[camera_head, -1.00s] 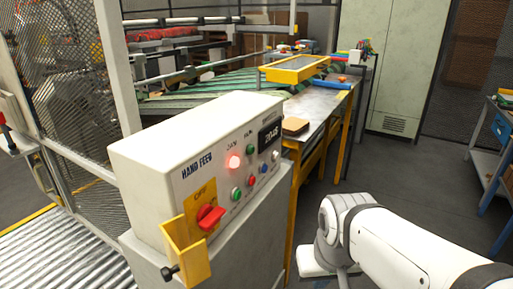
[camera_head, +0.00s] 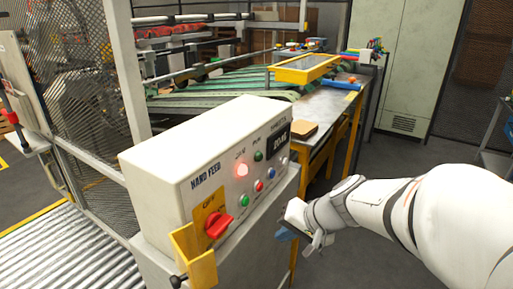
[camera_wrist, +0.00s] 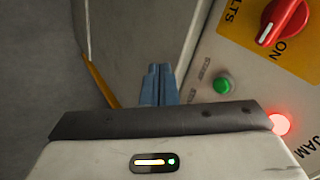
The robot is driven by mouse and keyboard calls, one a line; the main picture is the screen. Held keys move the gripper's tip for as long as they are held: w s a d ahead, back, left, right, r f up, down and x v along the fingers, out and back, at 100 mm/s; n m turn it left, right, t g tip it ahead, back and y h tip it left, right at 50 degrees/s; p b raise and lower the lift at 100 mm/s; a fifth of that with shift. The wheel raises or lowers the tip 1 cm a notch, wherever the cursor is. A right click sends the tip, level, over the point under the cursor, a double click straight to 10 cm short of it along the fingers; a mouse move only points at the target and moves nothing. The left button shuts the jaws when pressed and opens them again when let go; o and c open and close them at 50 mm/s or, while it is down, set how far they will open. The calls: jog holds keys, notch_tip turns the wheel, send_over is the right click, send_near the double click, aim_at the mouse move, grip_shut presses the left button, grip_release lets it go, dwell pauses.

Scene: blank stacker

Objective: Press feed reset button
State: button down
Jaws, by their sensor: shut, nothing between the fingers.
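The white HAND FEED control box (camera_head: 165,160) carries a lower row of small buttons: a green button (camera_head: 244,200), a red button (camera_head: 259,186), a blue button (camera_head: 270,173) and a pale button (camera_head: 283,162). Their labels are too small to read, so I cannot tell which is feed reset. A jam lamp (camera_head: 241,170) glows red. My gripper (camera_head: 285,234) is shut and empty, in front of the box's right side, below the buttons. In the wrist view its blue fingers (camera_wrist: 158,85) are beside the panel, apart from the green button (camera_wrist: 222,85) and the red knob (camera_wrist: 284,20).
A red rotary switch (camera_head: 218,225) on a yellow plate and a yellow bracket (camera_head: 194,258) project from the box's front. A metal table (camera_head: 325,108) with a yellow frame (camera_head: 303,70) stands behind. Open grey floor lies to the right.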

aim_at(272, 174)
jog(key=w+d+r+m+t+h+p, duration=0.1)
jog(key=w+d+m+t, duration=0.5)
jog(key=w, duration=0.8)
jog(key=d+m+h+p, duration=0.1)
jog(key=d+m+p, duration=0.1)
jog(key=d, duration=0.2)
jog(key=shift+r+m, duration=0.3)
jog(key=shift+m, duration=0.1)
jog(key=w+a+b, duration=0.1)
jog(key=w+a, duration=0.4)
jog(key=a, duration=0.2)
jog(key=shift+a+b, duration=0.15)
jog(key=shift+b, duration=0.25)
dwell(0.7)
